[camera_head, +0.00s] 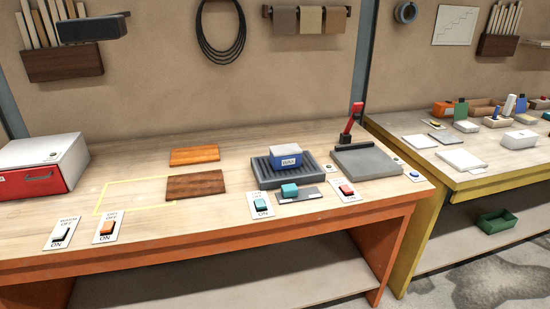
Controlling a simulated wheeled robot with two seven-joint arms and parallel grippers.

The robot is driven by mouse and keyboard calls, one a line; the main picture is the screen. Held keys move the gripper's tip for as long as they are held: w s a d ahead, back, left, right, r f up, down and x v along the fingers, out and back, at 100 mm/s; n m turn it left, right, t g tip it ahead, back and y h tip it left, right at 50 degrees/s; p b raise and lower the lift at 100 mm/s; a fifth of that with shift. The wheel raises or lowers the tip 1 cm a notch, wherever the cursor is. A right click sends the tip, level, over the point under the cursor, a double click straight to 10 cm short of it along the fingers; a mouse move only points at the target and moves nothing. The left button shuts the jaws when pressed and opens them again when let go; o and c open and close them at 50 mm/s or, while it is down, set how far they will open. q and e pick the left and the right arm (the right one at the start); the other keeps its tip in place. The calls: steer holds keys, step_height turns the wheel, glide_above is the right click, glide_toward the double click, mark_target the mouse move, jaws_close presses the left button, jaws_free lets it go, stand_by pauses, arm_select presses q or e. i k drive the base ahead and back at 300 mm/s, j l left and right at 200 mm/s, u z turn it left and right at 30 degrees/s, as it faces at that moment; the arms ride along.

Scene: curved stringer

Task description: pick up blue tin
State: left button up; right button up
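A small tin with blue sides, a pale grey lid and a white label (284,160) sits upright on a dark grey ribbed tray (262,182) towards the right of the orange-framed workbench. A small teal block (289,190) is at the tray's front edge, in front of the tin. Neither of my grippers shows in the head view. Nothing is seen touching the tin.
Switch plates line the bench front, including a teal one (261,204) and a red one (346,190). A grey plate with a red lever (355,118) stands right of the tray. Two brown boards (195,185) lie left of it. A white box with a red front (40,168) stands far left.

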mark_target(286, 156)
steer(key=i+l+u, duration=0.1)
steer(key=i+l, duration=0.15)
steer(key=i+l+u, duration=0.1)
steer(key=i+l, duration=0.15)
steer(key=l, duration=0.15)
steer(key=i+l+u, duration=0.2)
steer(key=i+l, duration=0.2)
steer(key=l, duration=0.3)
steer(key=i+l+u, duration=0.1)
steer(key=l, duration=0.25)
steer(key=i+l+u, duration=0.1)
steer(key=i+l, duration=0.2)
steer(key=l, duration=0.1)
